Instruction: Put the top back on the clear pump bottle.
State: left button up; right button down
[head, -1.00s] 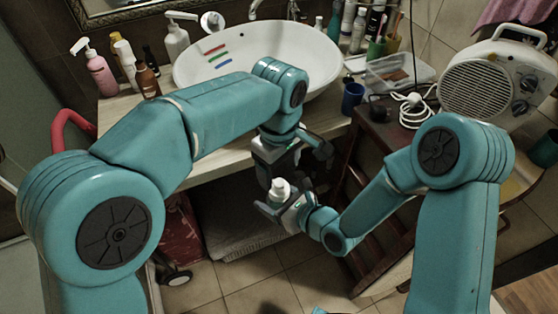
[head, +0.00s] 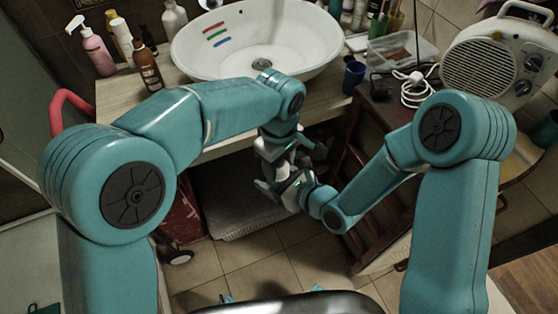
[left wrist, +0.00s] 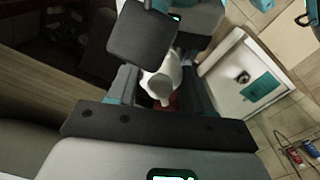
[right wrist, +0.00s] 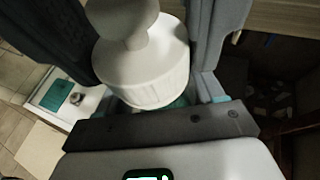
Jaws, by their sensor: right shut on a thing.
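A white pump top (right wrist: 148,72) with a ribbed collar fills the gap between the fingers of my right gripper (head: 278,186), which is shut on it. My left gripper (head: 286,154) is just above the right one, with its fingers around the top. In the left wrist view a white part of the top (left wrist: 163,82) lies between the left fingers, with narrow gaps beside it, so the left gripper looks open. I cannot tell for certain which bottle is the clear one.
A white basin (head: 205,68) sits on the wooden counter (head: 128,92). A pink pump bottle (head: 96,52), a brown bottle (head: 147,68) and a pale bottle (head: 173,18) stand left of it. A blue cup (head: 353,76) and a heater (head: 490,75) are at right.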

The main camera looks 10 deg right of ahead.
pick_arm(q)
jog(key=m, duration=0.7)
jog(key=o, duration=1.2)
jog(key=shift+c, duration=0.2)
jog(key=shift+r, duration=0.15)
jog(key=shift+r, duration=2.15)
jog(key=shift+c, duration=0.3)
